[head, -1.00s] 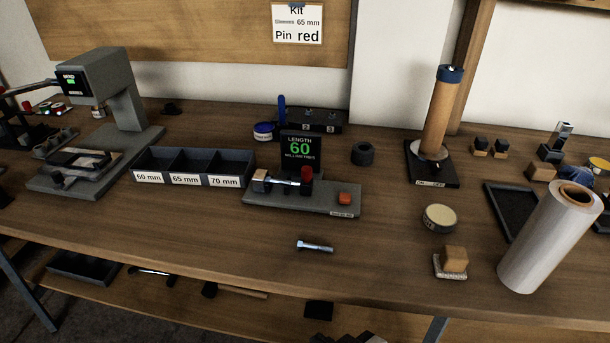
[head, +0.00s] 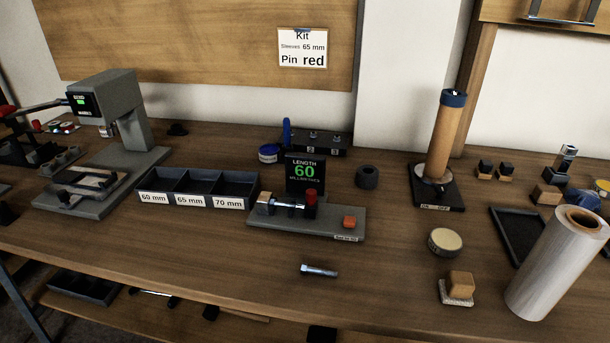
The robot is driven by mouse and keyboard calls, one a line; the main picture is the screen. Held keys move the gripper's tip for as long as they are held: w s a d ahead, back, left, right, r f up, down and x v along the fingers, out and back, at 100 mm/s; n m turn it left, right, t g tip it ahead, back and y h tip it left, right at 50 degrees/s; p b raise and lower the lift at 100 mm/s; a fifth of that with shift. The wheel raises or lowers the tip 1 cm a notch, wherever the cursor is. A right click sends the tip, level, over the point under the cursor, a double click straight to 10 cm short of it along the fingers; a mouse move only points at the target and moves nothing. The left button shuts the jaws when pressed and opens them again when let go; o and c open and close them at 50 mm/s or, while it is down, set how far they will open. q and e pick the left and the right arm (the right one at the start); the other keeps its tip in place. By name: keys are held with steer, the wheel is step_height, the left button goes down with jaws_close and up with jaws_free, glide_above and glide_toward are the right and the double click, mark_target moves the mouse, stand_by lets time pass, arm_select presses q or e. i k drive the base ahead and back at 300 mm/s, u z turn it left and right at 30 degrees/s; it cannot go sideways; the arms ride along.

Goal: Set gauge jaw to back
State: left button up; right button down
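The length gauge (head: 340,227) stands near the middle of the bench, a grey base with a black display (head: 305,174) reading LENGTH 60 in green. On its base are a tan block (head: 266,198) at the left end and a red-topped jaw (head: 310,198) to its right. A shiny metal bolt or pin lies between the block and the jaw. An orange-red button (head: 350,222) sits at the base's right part. Neither of my grippers is in view.
A three-part bin (head: 205,182) labelled 60, 65 and 70 mm stands left of the gauge. A loose bolt (head: 319,270) lies in front. A grey press (head: 125,120) is at the left. A round tin (head: 445,242), brush (head: 458,288) and wrap roll (head: 557,262) stand right.

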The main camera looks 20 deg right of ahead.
mark_target(310, 208)
steer(key=z, duration=1.05)
steer(key=k, duration=0.7)
steer(key=u, duration=1.05)
steer(key=i, duration=0.5)
